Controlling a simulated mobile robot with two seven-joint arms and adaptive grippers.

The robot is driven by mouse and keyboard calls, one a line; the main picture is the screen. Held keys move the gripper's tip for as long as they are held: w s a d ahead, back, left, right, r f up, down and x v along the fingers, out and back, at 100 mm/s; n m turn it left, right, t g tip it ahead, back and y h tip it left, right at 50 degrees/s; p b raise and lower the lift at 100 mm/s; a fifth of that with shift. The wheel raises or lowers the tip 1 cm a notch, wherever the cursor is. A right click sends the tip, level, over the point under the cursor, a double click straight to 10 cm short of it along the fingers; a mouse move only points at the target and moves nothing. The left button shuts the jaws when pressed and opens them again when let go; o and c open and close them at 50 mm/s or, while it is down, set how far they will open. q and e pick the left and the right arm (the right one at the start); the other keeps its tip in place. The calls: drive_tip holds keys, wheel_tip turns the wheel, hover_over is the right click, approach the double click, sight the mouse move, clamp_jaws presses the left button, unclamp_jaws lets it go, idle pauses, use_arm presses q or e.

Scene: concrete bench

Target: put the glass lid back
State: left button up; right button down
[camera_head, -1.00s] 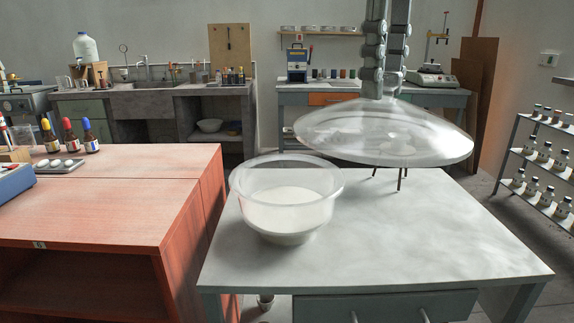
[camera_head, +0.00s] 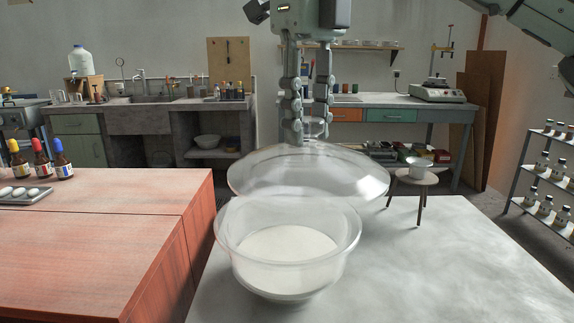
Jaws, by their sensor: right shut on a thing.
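The glass lid (camera_head: 308,176) is a clear shallow dome, held roughly level. My right gripper (camera_head: 307,136) comes down from above and is shut on it at its top. The clear glass bowl (camera_head: 287,262) stands upright on the pale concrete bench and holds something white. In the picture the lid is above and slightly right of the bowl, and its lower edge overlaps the bowl's far rim. I cannot tell the exact gap between them. My left gripper is not in view.
The pale bench top (camera_head: 440,262) is clear to the right of the bowl. A reddish wooden table (camera_head: 90,230) adjoins on the left, with dropper bottles (camera_head: 40,162) and a tray (camera_head: 22,194). A small stool (camera_head: 417,184) with a white cup stands behind the bench.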

sight(287, 161)
drive_tip(key=a, duration=0.1)
drive_tip(key=f, duration=0.1)
drive_tip(key=a, duration=0.1)
drive_tip(key=shift+w+a+f, duration=0.25)
drive_tip(key=shift+w+a, duration=0.05)
wheel_tip(287, 161, down, 4)
drive_tip(key=shift+r, duration=0.2)
drive_tip(key=shift+f, duration=0.25)
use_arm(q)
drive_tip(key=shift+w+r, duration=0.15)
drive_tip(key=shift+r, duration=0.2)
use_arm(e)
drive_tip(key=shift+f, duration=0.25)
drive_tip(key=shift+f+b, duration=0.3)
drive_tip(key=shift+b, duration=0.05)
drive_tip(key=c, duration=1.1)
unclamp_jaws()
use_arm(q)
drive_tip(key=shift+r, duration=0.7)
